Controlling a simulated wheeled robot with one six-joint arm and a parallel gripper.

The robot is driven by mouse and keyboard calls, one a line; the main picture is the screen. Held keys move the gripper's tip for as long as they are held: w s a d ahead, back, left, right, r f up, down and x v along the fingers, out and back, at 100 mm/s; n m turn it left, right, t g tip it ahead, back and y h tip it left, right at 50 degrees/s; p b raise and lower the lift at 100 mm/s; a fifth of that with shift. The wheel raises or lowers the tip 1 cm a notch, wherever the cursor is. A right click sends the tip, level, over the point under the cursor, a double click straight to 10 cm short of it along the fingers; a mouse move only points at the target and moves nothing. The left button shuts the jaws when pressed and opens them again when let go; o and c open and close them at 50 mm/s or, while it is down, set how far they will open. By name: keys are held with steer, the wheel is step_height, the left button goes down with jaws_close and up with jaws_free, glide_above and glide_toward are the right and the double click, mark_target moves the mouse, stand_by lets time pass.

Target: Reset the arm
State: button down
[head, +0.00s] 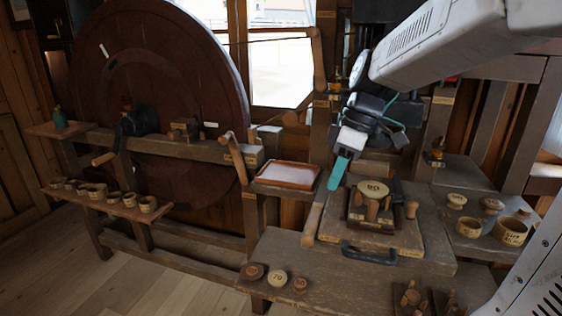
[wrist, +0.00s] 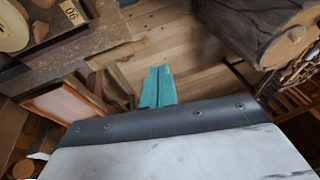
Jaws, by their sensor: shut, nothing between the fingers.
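My gripper (head: 338,174) has teal fingers and hangs in the air in the head view, between the white tray and the wooden block with the round "90" piece. In the wrist view my gripper (wrist: 158,84) shows its two fingers pressed together with nothing between them. Below the fingers in that view is bare plank floor (wrist: 165,35). My white and grey arm (head: 440,45) reaches in from the upper right of the head view.
A wooden-rimmed tray (head: 287,175) stands left of my gripper. The round "90" piece (head: 373,188) sits right of it on a raised board. Several small cups (head: 148,204) line a left shelf. Round pieces (head: 277,277) lie on the front bench. A large wheel (head: 160,90) stands behind.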

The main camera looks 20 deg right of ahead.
steer(key=s+a+f+m+h, duration=0.2)
steer(key=s+m, duration=0.3)
steer(key=s, duration=0.3)
steer(key=s+a+f+m+t+h, duration=0.1)
steer(key=s+a+m, duration=0.2)
steer(key=s, duration=0.6)
steer(key=shift+s+f+m+h, duration=0.3)
steer(key=shift+f+m+h, duration=0.1)
steer(key=shift+m, duration=0.5)
steer(key=shift+d, duration=0.1)
